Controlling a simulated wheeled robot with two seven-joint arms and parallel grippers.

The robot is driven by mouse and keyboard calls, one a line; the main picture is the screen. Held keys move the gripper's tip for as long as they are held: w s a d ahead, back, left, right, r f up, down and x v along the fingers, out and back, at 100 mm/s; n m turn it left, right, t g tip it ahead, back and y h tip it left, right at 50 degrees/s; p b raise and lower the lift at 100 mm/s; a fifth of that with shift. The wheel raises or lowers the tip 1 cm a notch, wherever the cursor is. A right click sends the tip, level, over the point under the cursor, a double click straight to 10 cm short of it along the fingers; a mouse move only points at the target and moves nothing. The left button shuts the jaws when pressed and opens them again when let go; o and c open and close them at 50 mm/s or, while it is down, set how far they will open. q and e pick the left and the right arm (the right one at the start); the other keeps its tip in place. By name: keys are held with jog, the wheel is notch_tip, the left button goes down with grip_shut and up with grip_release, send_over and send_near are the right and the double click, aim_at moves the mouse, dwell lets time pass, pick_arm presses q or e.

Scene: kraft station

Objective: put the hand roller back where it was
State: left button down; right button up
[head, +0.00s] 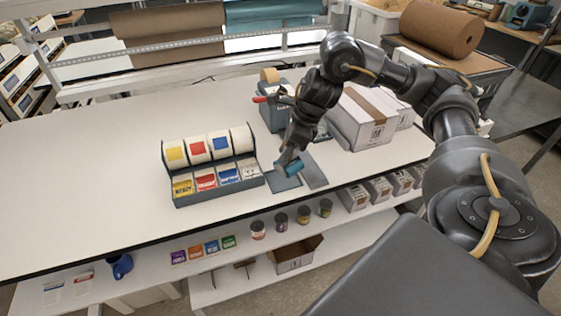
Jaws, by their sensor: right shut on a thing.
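The hand roller (294,169) shows as a small teal cylinder at the fingertips of my right gripper (288,160). That gripper points down and is shut on the roller; its handle is mostly hidden by the fingers. The roller is at or just above a flat grey-blue pad (281,182) near the table's front edge; I cannot tell whether they touch. A second grey plate (314,172) lies just right of the pad. My left gripper is not in view.
A label rack (217,192) with rolls and card bins stands left of the gripper. Behind are a tape dispenser (272,115) with a red handle and white boxes (359,120). Jars (281,221) and an open carton (294,257) are on lower shelves. The table's left (80,180) is clear.

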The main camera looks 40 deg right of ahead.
jog(key=shift+w+d+f, duration=0.3)
jog(key=shift+w+f, duration=0.4)
jog(key=shift+f, duration=0.75)
jog(key=shift+w+d+f, duration=0.25)
jog(key=shift+w+f, duration=0.45)
jog(key=shift+f, duration=0.7)
jog(key=shift+w+d+f, duration=0.3)
jog(key=shift+w+f, duration=0.4)
jog(key=shift+f, duration=0.75)
jog(key=shift+f, duration=0.25)
jog(key=o, duration=0.9)
jog(key=shift+c, duration=0.2)
jog(key=shift+r, duration=0.1)
